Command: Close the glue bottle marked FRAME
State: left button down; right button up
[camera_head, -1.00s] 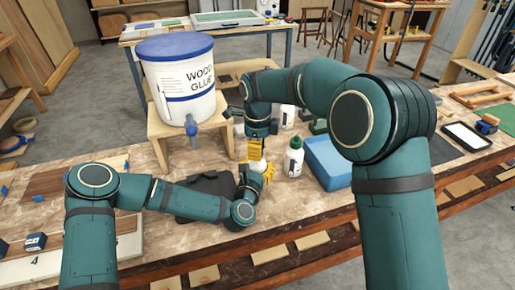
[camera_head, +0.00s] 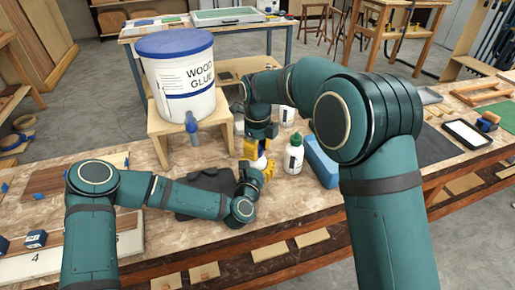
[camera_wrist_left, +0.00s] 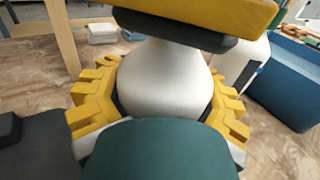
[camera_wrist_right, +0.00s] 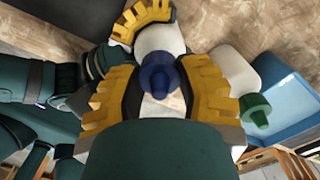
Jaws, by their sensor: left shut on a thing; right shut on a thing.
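A white bottle (camera_head: 261,162) stands between my two grippers at the middle of the bench. My left gripper (camera_head: 258,173) is shut around its body from the side; the pale body (camera_wrist_left: 165,80) fills the space between the fingers in the left wrist view. My right gripper (camera_head: 254,148) is above it, pointing down. In the right wrist view a blue cap (camera_wrist_right: 160,78) sits between the right fingers, over the white bottle top. The fingers are shut on the cap. I cannot tell whether the cap is fully seated. No FRAME marking is readable.
A white bottle with a green cap (camera_head: 294,157) stands close on the right, beside a blue box (camera_head: 322,163). A large glue bucket (camera_head: 180,80) rests on a wooden stand (camera_head: 160,128) behind left. The front right bench is fairly clear.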

jog(key=m, duration=0.4)
jog(key=shift+s+a+f+m, duration=0.1)
jog(key=shift+m, duration=0.2)
jog(key=shift+s+f+m, duration=0.1)
jog(key=shift+f+m, duration=0.05)
jog(key=shift+m, duration=0.85)
jog(key=shift+f+m, duration=0.1)
jog(key=shift+m, duration=0.2)
jog(key=o, duration=0.7)
jog(key=shift+r, duration=2.3)
jog(key=shift+c, duration=0.3)
